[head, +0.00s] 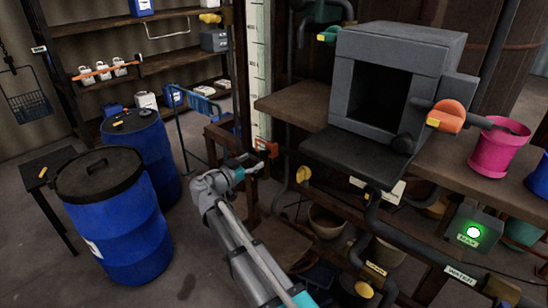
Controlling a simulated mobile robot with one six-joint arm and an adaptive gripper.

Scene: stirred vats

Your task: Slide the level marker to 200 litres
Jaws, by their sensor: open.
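A tall pale level scale (258,70) with dark tick marks stands upright left of the grey box. An orange marker (266,146) sits low on the scale. The figures on the scale are too small to read. My gripper (261,165) is open, just below and left of the marker. It is close to the marker, but I cannot tell whether they touch. The fingertips are small and partly dark against the background.
A grey open-fronted box (400,85) stands on a wooden shelf to the right, with an orange-handled valve (446,116) beside it. A pink bucket (494,150) is further right. Blue drums (125,230) stand left. Pipes and a wooden frame crowd the gripper's right side.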

